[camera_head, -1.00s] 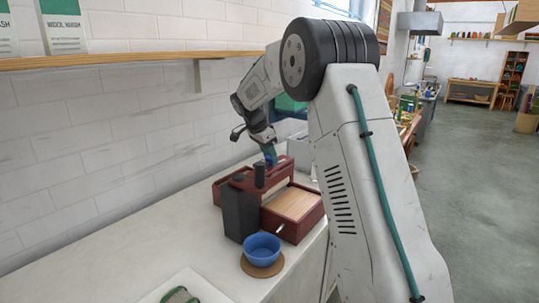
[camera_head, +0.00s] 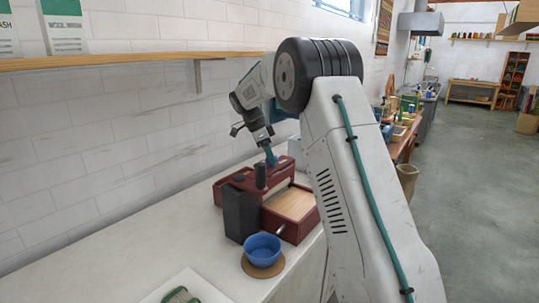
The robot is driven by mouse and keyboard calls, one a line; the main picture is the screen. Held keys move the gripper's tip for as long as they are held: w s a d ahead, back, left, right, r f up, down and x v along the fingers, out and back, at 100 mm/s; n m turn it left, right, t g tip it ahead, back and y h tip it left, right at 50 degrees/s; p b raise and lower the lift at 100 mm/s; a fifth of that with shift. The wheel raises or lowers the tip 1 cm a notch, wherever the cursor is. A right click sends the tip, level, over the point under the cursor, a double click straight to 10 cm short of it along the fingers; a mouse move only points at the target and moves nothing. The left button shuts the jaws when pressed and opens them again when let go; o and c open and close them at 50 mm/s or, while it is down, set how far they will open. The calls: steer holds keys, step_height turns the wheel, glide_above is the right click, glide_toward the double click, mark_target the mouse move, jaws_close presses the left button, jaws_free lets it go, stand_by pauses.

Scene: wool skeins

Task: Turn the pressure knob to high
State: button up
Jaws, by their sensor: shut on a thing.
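A dark red wooden machine (camera_head: 299,226) stands on the pale counter, with a light wood panel on its right part and a dark grey box at its front left. My gripper (camera_head: 271,158) points down at the machine's top bar, toward the back. It is shut on a small blue knob there, which its teal fingers mostly hide. A black upright cylinder (camera_head: 261,176) stands on the bar just in front of the gripper. I cannot read any marking or setting for the knob.
A blue bowl (camera_head: 262,249) sits on a round brown mat in front of the machine. A white sheet (camera_head: 205,290) with a green skein (camera_head: 181,295) lies at the front. A wall shelf (camera_head: 130,63) runs above the counter. The counter's left part is clear.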

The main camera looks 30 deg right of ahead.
steer(key=o, duration=0.9)
steer(key=shift+o, duration=0.2)
steer(key=v, duration=0.7)
steer(key=shift+a+r, duration=0.15)
steer(key=shift+r, duration=0.2)
